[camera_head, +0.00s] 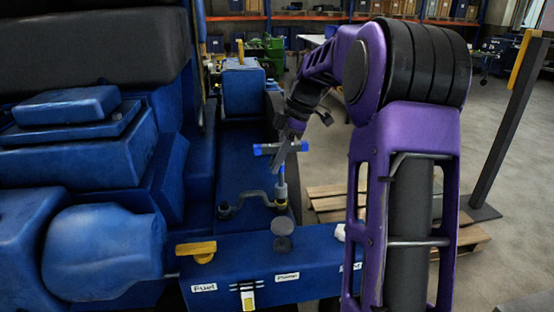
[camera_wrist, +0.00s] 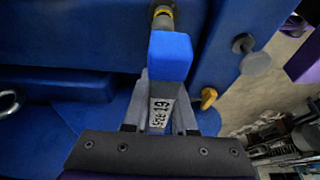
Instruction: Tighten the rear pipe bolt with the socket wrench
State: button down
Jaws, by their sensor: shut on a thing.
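The socket wrench has a blue crossbar (camera_head: 265,149) and an upright shaft (camera_head: 281,178) in the head view. My gripper (camera_head: 287,150) is shut on it at the crossbar. I cannot tell how fully the socket sits. In the wrist view, the wrench's blue end (camera_wrist: 170,57) and a "Size 19" label (camera_wrist: 160,113) show between my fingers.
A blue ledge (camera_head: 255,267) in front carries labels, a yellow handle (camera_head: 197,250) and a grey round knob (camera_head: 283,235). Large blue engine parts (camera_head: 105,250) fill the left. A wooden pallet (camera_head: 330,200) lies on the floor behind my arm. Open floor is at right.

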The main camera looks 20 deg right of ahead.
jog(key=shift+f+b, duration=0.65)
jog(key=shift+f, duration=0.25)
jog(key=m+t+b, duration=0.1)
jog(key=m, duration=0.2)
jog(key=shift+d+f+b, duration=0.1)
jog(key=shift+f+b, duration=0.05)
jog(key=shift+b, duration=0.2)
jog(key=m, duration=0.2)
jog(key=m+t+h+b, duration=0.1)
jog(key=m, duration=0.1)
jog(key=shift+w+d, duration=0.1)
jog(key=shift+w, duration=0.1)
jog(key=shift+r, duration=0.25)
jog(key=shift+d+f+n, duration=0.1)
jog(key=shift+n, duration=0.2)
jog(key=c, duration=1.4)
grip_release()
jog(key=shift+c, duration=0.2)
grip_shut()
